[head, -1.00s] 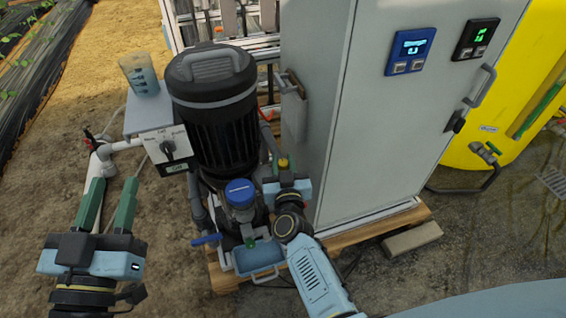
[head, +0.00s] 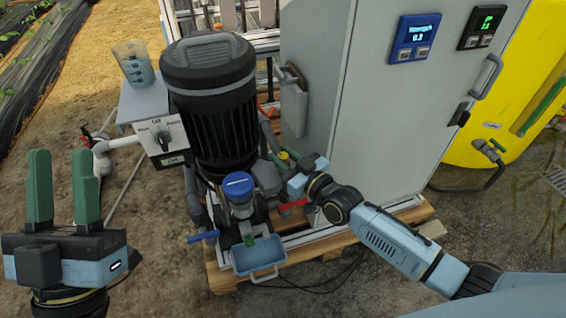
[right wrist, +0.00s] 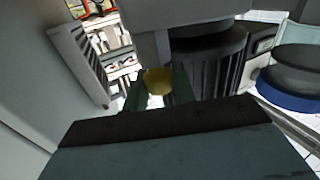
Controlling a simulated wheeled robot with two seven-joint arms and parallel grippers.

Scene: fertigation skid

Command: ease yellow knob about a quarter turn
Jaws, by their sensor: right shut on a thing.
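The yellow knob (right wrist: 158,81) sits between the two green fingers of my right gripper (right wrist: 160,84) in the right wrist view, with a finger on each side. In the head view the knob (head: 284,156) is a small yellow patch, largely hidden by the fingers. My right gripper (head: 281,160) reaches in beside the black pump motor, from the right, and is shut on the knob. My left gripper (head: 63,155) is open and empty at the far left, with its fingers pointing up, well away from the knob.
The black motor (head: 209,100) and grey cabinet (head: 335,110) flank the right gripper closely. Near it are a red handle (head: 293,203), a blue-capped filter (head: 238,186) and a light-blue tray (head: 260,257). A selector box (head: 163,137) and beaker (head: 134,63) stand left of the motor.

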